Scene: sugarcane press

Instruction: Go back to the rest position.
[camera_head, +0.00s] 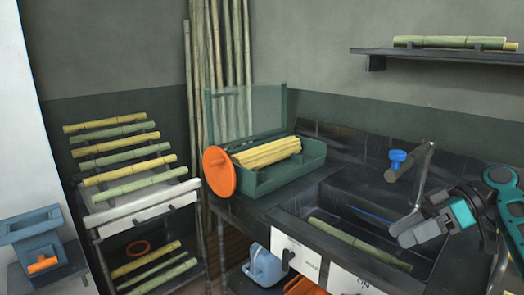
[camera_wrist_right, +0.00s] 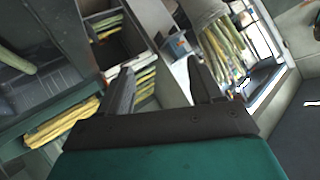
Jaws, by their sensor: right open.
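My right gripper (camera_head: 402,228) is at the right of the head view, over the right side of the dark sink. It also shows in the right wrist view (camera_wrist_right: 160,68), where its two dark fingers stand apart with nothing between them. It is open and empty. A faucet with a blue knob (camera_head: 397,156) stands just behind it. My left gripper is not in the head view.
A green cane (camera_head: 360,243) lies in the sink (camera_head: 330,210). Left of it stands a green press box (camera_head: 300,170) with yellow canes and an orange wheel (camera_head: 219,172). A rack (camera_head: 140,208) of canes stands left. A wall shelf (camera_head: 440,54) holds canes.

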